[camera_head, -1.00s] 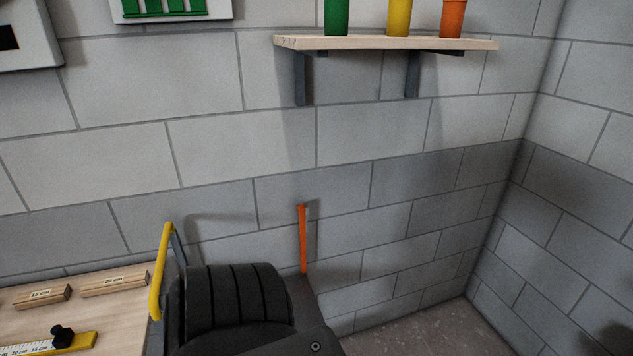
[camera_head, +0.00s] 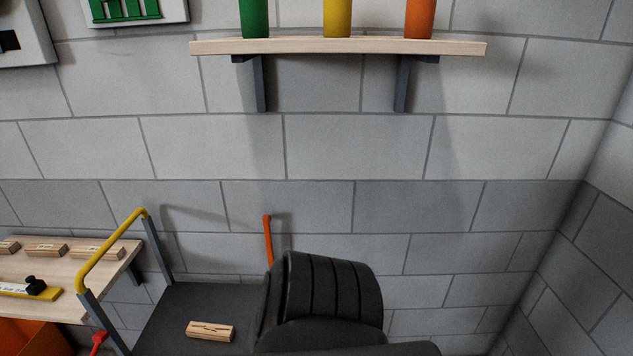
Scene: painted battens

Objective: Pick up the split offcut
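A light wooden block (camera_head: 210,331) with a dark jagged line along its upper face lies on a dark flat platform (camera_head: 185,300) at the lower left of centre. It appears to be the split offcut. It lies flat, and no gripper touches it. Neither of my grippers is in view. A black ribbed part that looks like one of my own arm links stands just right of the block and hides the platform's right side.
A yellow handrail (camera_head: 112,245) rises at the platform's left. Beyond it is a wooden bench (camera_head: 75,275) with labelled wood pieces (camera_head: 46,250) and a yellow rule (camera_head: 50,294). An orange bar (camera_head: 267,240) stands by the wall. A shelf (camera_head: 340,47) holds coloured pots.

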